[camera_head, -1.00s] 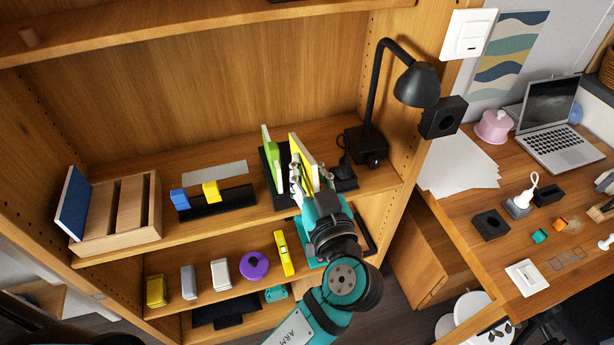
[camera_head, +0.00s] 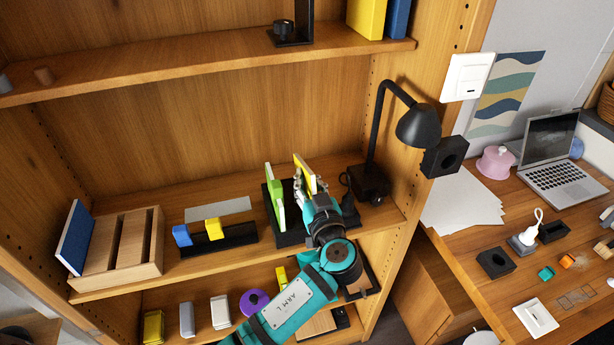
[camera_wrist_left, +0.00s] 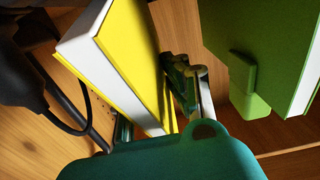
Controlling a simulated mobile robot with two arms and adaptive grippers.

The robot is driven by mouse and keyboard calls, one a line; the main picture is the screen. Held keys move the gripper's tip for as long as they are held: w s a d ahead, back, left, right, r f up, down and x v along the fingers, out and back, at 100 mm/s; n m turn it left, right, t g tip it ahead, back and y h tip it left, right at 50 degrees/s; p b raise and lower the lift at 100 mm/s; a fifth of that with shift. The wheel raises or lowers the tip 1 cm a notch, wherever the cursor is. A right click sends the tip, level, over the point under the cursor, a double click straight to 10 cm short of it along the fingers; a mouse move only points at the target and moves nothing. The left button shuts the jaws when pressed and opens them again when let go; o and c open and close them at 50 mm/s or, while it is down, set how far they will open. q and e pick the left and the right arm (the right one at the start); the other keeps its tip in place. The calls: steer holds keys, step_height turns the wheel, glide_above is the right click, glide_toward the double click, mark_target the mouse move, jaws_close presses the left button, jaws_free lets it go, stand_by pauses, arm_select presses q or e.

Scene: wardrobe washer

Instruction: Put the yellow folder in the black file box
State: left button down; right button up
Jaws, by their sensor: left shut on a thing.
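The yellow folder (camera_head: 304,172) stands nearly upright on the shelf side of my left gripper (camera_head: 309,194), which is shut on it. In the left wrist view the yellow folder (camera_wrist_left: 128,55), with white pages, sits between the fingers. The black file box (camera_head: 288,240) stands on the middle shelf, with a green folder (camera_head: 275,200) upright at its left side. The green folder also shows at the right in the left wrist view (camera_wrist_left: 262,50), apart from the yellow one. My gripper hides the yellow folder's lower part, so I cannot tell whether it is inside the box. My right gripper is not in view.
A black lamp (camera_head: 372,180) stands close to the right of the file box. A black rack (camera_head: 222,241) with blue and yellow pieces and a wooden sorter (camera_head: 120,250) are to the left. The upper shelf (camera_head: 210,60) runs overhead.

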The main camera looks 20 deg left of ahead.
arm_select(q)
steer(key=shift+f, duration=0.2)
steer(key=shift+f+b, duration=0.2)
steer(key=shift+b, duration=0.2)
steer(key=c, duration=1.4)
jaws_free()
steer(key=shift+r, duration=0.1)
